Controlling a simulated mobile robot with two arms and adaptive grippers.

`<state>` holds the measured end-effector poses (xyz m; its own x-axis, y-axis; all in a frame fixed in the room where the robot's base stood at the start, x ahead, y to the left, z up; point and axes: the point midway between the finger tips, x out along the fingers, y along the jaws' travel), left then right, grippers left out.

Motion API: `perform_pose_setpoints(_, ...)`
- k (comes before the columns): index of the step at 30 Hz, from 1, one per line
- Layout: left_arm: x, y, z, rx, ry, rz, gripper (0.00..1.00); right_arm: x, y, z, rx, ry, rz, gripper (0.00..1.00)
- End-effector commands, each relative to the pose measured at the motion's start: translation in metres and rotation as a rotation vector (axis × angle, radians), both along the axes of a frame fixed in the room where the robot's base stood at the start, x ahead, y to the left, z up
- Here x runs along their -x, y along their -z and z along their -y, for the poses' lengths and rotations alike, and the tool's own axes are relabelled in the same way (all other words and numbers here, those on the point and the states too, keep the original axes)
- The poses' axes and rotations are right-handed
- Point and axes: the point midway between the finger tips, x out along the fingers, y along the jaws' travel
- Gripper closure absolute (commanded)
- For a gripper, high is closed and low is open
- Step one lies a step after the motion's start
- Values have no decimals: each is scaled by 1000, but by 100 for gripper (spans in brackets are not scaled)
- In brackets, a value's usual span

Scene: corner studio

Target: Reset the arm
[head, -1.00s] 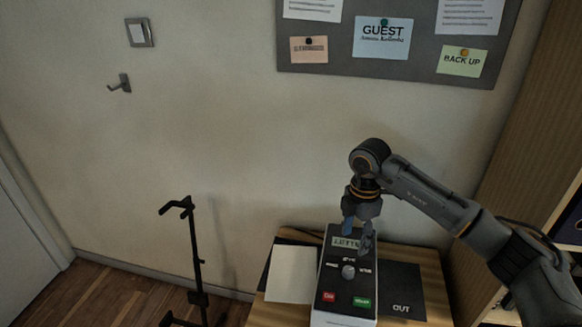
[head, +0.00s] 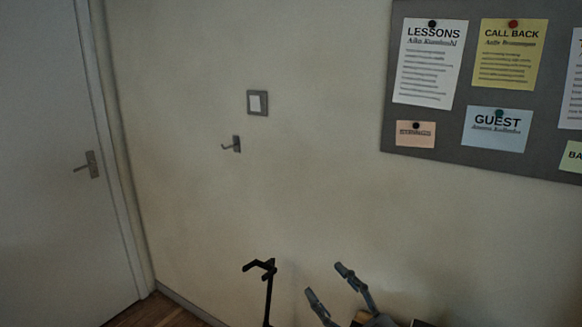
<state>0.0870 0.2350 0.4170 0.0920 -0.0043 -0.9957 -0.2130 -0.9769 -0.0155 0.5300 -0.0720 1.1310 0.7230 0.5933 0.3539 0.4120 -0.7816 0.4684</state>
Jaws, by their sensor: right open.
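My right gripper (head: 330,285) is at the bottom edge of the head view, right of centre. Its two fingers point up and to the left and stand apart, with nothing between them. Only the fingers and a little of the gripper body show; the rest of the arm is below the picture. My left gripper is not in view.
A black stand (head: 268,285) rises just left of my right gripper. Behind are a bare wall with a switch (head: 258,102) and a hook (head: 233,145), and a pinboard (head: 455,158) with notes. A door (head: 50,200) is at the left.

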Motion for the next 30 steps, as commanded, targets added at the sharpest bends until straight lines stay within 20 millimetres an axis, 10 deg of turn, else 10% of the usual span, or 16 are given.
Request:
perform_pose_setpoints(7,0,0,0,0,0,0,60,4,79,101,-181,515,-412,46)
perform_pose_setpoints(12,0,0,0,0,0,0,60,61,175,143,-127,740,-841,46)
perform_pose_setpoints(18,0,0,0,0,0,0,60,146,248,150,6,790,-1252,46)
perform_pose_setpoints(27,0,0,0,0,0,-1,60,254,288,135,184,686,-1655,46)
perform_pose_setpoints(30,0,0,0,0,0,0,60,258,310,133,209,670,-1694,46)
